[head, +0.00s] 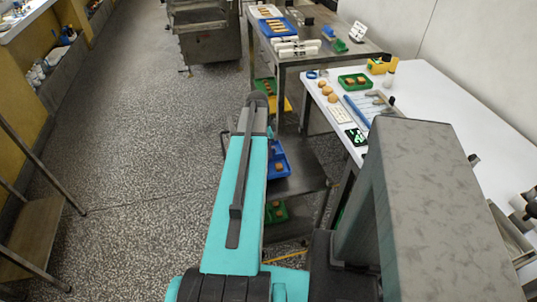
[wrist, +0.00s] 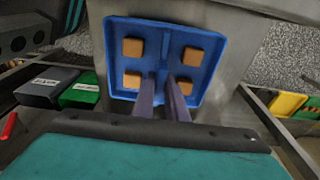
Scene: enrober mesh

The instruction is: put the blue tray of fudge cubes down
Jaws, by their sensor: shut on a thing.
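The blue tray (wrist: 160,30) fills the upper middle of the wrist view, with several brown fudge cubes (wrist: 133,47) in its corners. My gripper (wrist: 164,80) reaches over the tray's near side, its two fingers close together and shut on the tray near its middle divider. The fingertips' exact hold is hard to see. In the head view the blue tray (head: 284,171) shows partly past my arm, which hides its left part and my gripper. It is over a grey metal shelf (head: 304,178); I cannot tell whether it touches it.
A green tray (head: 272,217) with fudge sits on a lower level. Dark and green boxes (wrist: 80,93) lie left in the wrist view, yellow and green ones (wrist: 287,104) right. The white table (head: 430,95) and a metal table (head: 300,58) stand behind.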

